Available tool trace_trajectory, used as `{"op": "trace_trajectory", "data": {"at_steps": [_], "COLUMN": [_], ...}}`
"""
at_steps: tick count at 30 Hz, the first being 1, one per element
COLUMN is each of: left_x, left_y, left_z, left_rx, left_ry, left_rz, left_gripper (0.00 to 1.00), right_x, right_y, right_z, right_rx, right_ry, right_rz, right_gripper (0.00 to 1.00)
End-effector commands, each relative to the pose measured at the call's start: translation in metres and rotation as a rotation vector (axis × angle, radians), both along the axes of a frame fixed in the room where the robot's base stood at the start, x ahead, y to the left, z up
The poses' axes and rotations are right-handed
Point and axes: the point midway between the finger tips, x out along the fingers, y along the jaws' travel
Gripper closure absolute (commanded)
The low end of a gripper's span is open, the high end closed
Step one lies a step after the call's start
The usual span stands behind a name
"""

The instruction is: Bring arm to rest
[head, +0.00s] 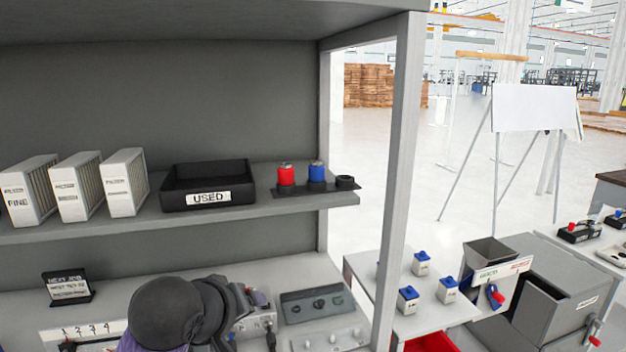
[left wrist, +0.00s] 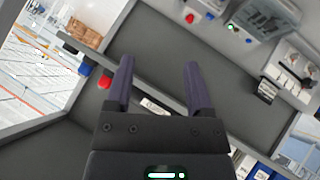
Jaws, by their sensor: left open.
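In the left wrist view my left gripper (left wrist: 157,68) is open. Its two dark fingers stand apart with nothing between them. The shelf unit lies beyond the fingers in that tilted view. In the head view dark rounded links of my arm (head: 168,312) show at the bottom, in front of the lower shelf. The gripper's fingers cannot be made out there. My right gripper is in neither view.
The upper shelf (head: 240,214) holds white filter blocks (head: 78,190), a black USED tray (head: 210,187), and red (head: 286,175) and blue (head: 317,172) pieces. A grey post (head: 398,170) stands at right. A control box (head: 313,303) and panel sit near my arm.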

Motion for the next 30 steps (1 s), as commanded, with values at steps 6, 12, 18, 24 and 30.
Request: {"op": "trace_trajectory", "data": {"at_steps": [6,12,18,24,30], "left_x": [-0.102,-0.183,-0.254,-0.250,-0.266], "left_y": [0.015,0.030,0.045,0.045,0.046], "left_z": [-0.136,-0.185,-0.207,-0.296,-0.401], "left_rx": [0.230,0.369,0.479,0.484,0.481], "left_ry": [0.207,0.339,0.459,0.505,0.557], "left_rz": [-0.201,-0.344,-0.478,-0.505,-0.528], "left_gripper": [0.32,0.32,0.32,0.32,0.32], "right_x": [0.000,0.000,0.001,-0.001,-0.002], "right_y": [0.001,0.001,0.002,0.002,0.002], "right_z": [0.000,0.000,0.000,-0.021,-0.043], "right_rx": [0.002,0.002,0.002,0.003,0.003], "right_ry": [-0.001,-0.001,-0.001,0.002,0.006], "right_rz": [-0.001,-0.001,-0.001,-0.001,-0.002], "right_gripper": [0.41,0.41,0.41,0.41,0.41]}}
